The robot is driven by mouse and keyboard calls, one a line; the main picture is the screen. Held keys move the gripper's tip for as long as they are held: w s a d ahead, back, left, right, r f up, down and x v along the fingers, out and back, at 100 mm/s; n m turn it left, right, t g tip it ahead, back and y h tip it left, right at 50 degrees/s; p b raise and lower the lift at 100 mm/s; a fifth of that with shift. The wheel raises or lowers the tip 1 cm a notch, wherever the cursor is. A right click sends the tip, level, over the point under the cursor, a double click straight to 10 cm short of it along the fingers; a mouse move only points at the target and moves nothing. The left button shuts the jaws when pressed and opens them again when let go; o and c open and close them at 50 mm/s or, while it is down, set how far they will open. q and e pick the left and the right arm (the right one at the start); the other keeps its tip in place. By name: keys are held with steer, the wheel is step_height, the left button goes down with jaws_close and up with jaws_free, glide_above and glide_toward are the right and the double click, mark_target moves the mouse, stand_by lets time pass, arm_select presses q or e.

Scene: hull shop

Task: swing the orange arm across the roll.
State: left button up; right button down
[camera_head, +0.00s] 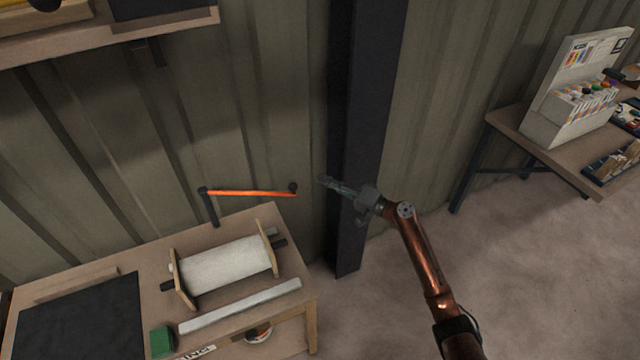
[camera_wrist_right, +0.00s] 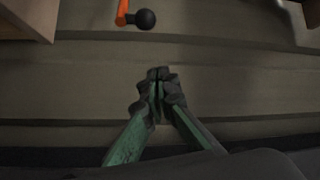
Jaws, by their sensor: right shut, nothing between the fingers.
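The orange arm (camera_head: 250,193) reaches rightward from a dark post (camera_head: 209,208) at the back of the workbench and ends in a black ball knob (camera_head: 293,187). The white roll (camera_head: 225,265) lies in a wooden stand in front of and below the arm. My right gripper (camera_head: 323,181) is shut and empty, just right of the knob and apart from it. In the right wrist view the shut fingers (camera_wrist_right: 158,76) point toward the wall, with the knob (camera_wrist_right: 145,19) and the end of the orange arm (camera_wrist_right: 122,10) at the top. My left gripper is not in view.
The workbench (camera_head: 215,310) holds a dark mat (camera_head: 80,318), a green block (camera_head: 162,341) and a pale bar (camera_head: 240,307). A dark steel column (camera_head: 362,110) stands behind my right gripper. A table (camera_head: 520,135) with a display stand is at the right. Open floor (camera_head: 540,270) lies between.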

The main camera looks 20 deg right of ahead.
steer(key=w+a, duration=0.3)
steer(key=a, duration=0.4)
steer(key=shift+w+f+p, duration=0.15)
steer(key=shift+f+p, duration=0.15)
steer(key=shift+a, duration=0.1)
